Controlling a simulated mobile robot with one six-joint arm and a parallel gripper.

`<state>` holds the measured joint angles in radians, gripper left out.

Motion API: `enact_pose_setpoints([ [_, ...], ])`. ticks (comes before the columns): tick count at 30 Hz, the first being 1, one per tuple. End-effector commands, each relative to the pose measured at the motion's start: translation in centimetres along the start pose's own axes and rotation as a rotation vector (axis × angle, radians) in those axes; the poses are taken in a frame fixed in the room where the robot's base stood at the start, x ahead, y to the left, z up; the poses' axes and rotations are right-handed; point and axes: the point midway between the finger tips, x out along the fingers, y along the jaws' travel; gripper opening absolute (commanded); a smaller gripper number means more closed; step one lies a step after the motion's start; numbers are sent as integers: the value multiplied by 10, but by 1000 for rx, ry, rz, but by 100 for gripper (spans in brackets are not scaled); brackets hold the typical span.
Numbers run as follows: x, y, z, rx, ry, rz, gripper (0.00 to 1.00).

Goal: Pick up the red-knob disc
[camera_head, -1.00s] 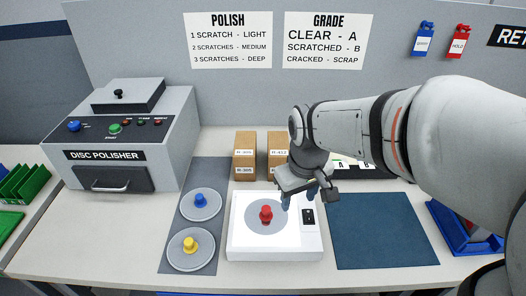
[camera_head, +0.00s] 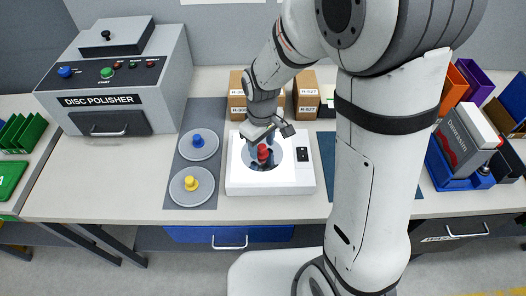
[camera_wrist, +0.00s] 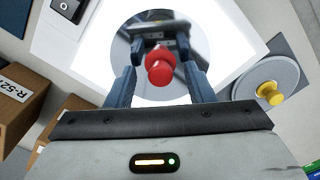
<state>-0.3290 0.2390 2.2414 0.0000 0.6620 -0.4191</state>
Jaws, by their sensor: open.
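The red-knob disc (camera_head: 271,165) lies on a white box-shaped unit with a black switch (camera_head: 302,154). Its red knob (camera_head: 263,152) stands upright at the middle. My gripper (camera_head: 262,163) is open above the disc, with its fingers around the knob. In the wrist view the knob (camera_wrist: 159,70) sits between the two blue-grey fingers of my gripper (camera_wrist: 157,75), with a gap visible on either side. The gripper and arm hide part of the disc.
A blue-knob disc (camera_head: 198,146) and a yellow-knob disc (camera_head: 191,187) lie on a grey mat (camera_head: 207,113) to the left. The disc polisher (camera_head: 120,85) stands farther left. Cardboard boxes (camera_head: 306,92) stand behind the white unit. A blue bin (camera_head: 455,178) is at the right.

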Motion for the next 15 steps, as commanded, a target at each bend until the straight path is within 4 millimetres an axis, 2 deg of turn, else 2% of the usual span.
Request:
enact_pose_setpoints([
  [8, 5, 0, 0, 0, 1, 0, 48],
  [15, 5, 0, 0, -1, 1, 0, 30],
])
